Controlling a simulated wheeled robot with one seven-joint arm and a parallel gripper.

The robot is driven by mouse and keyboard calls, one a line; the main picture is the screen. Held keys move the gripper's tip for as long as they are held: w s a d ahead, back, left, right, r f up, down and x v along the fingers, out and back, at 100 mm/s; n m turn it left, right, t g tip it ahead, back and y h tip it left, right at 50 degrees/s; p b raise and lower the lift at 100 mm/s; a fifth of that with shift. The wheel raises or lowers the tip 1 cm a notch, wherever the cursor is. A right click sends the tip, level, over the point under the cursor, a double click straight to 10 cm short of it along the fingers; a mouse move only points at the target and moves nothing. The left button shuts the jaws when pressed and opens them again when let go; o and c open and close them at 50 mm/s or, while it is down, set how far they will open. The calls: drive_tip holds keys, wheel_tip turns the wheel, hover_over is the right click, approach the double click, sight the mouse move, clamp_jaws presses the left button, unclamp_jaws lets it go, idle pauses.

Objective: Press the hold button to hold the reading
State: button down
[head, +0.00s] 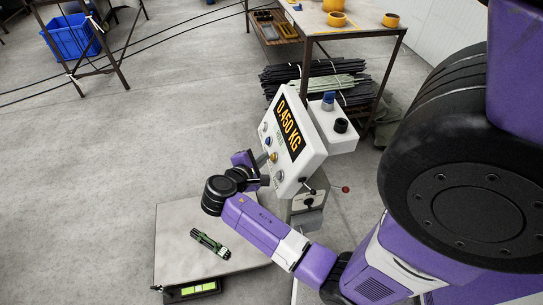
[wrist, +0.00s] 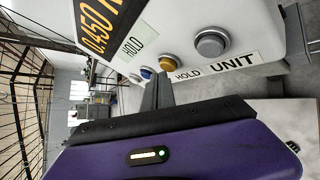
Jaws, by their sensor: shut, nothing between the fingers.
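A white scale console (head: 307,150) shows 0.450 KG on its dark display (head: 288,126). The display also shows in the wrist view (wrist: 98,32), next to a pale green patch reading HOLD (wrist: 133,46). An amber button (wrist: 167,62) sits above a HOLD label (wrist: 187,75); it also shows in the head view (head: 274,156). My gripper (head: 263,160) is shut and empty, pointing at the console's button row. In the wrist view its fingertips (wrist: 163,77) are just below the amber button; I cannot tell whether they touch it.
A grey button (wrist: 211,42) with a UNIT label and a blue button (wrist: 146,72) flank the amber one. A green-and-black object (head: 211,243) lies on the scale platform (head: 178,225). A workbench (head: 350,28) with dark rods stands behind.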

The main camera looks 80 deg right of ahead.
drive_tip(key=shift+w+a+r, duration=0.15)
drive_tip(key=shift+w+a, duration=0.05)
drive_tip(key=shift+w, duration=0.15)
drive_tip(key=w, duration=0.1)
drive_tip(key=w+a+r+p, duration=0.1)
drive_tip(key=w+r+p, duration=0.1)
drive_tip(key=w, duration=0.1)
drive_tip(key=shift+w+a, duration=0.1)
drive_tip(key=shift+a, duration=0.25)
idle(1.0)
